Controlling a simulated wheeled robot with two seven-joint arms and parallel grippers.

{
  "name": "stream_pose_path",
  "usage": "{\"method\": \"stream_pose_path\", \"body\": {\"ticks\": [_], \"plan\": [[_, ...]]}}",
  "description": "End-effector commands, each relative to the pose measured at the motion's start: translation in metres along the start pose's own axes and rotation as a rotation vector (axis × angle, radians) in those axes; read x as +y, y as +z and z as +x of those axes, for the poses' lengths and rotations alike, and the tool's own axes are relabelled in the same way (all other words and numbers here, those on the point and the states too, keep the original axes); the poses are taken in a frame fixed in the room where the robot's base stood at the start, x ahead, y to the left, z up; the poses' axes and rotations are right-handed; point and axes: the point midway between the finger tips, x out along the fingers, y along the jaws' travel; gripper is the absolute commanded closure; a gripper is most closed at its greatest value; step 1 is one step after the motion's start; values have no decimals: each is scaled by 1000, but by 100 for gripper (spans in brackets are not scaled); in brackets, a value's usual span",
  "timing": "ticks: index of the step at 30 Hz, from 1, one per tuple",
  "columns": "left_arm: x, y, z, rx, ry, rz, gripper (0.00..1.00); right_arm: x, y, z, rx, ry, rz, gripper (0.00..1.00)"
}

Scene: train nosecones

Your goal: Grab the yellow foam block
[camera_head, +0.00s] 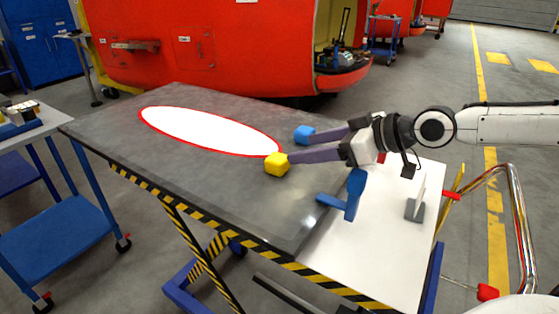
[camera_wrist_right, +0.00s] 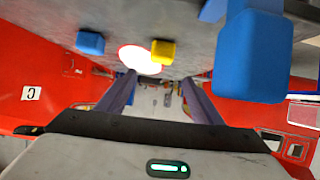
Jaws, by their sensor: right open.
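The yellow foam block (camera_head: 277,165) lies on the dark part of the table, at the near right end of the white oval. It also shows in the right wrist view (camera_wrist_right: 163,51), beyond the fingertips and nearly centred sideways between them. My right gripper (camera_head: 303,147) reaches in from the right and is open and empty. In the head view its nearer fingertip overlaps or adjoins the yellow block's edge, and its farther one is close to a blue block (camera_head: 304,133). I cannot tell whether either fingertip touches. My left gripper is not in view.
A blue T-shaped object (camera_head: 352,195) stands near the arm, and a grey-based upright piece (camera_head: 414,209) stands on the table's white part. A white oval with a red rim (camera_head: 205,130) marks the table (camera_head: 225,195). Its left side is clear. A blue cart stands left.

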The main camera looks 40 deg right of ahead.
Motion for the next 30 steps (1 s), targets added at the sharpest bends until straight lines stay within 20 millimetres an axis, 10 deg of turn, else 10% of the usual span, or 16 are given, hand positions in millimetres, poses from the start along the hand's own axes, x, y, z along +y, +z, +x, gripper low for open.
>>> {"method": "stream_pose_path", "body": {"ticks": [30], "plan": [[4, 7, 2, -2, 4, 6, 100, -2, 11, 91, -25, -18, 17, 40]]}}
